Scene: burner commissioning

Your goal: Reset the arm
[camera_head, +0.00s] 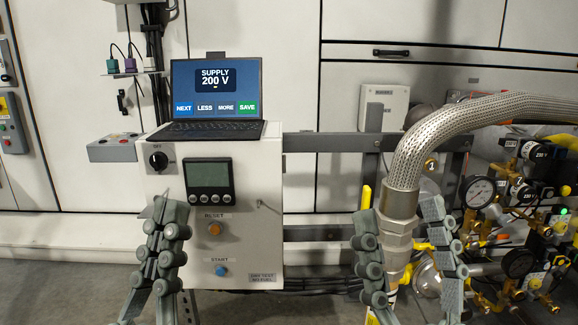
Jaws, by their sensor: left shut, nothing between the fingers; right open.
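My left gripper (166,215) is shut and empty, in front of the lower left part of the white control box (262,190). My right gripper (400,205) is open, its two fingers apart on either side of the braided metal hose's (402,165) lower fitting in the picture. I cannot tell whether it touches the fitting. The control box carries a black rotary switch (158,161), a small display (209,178), an orange RESET button (214,229) and a blue START button (221,270). A laptop (217,92) on top reads "SUPPLY 200 V" above NEXT, LESS, MORE and SAVE.
Pressure gauges (481,191), valves and brass fittings crowd the right side. A yellow handle (366,197) stands beside the hose. A grey rail (320,142) runs behind the control box. Floor shows at lower left.

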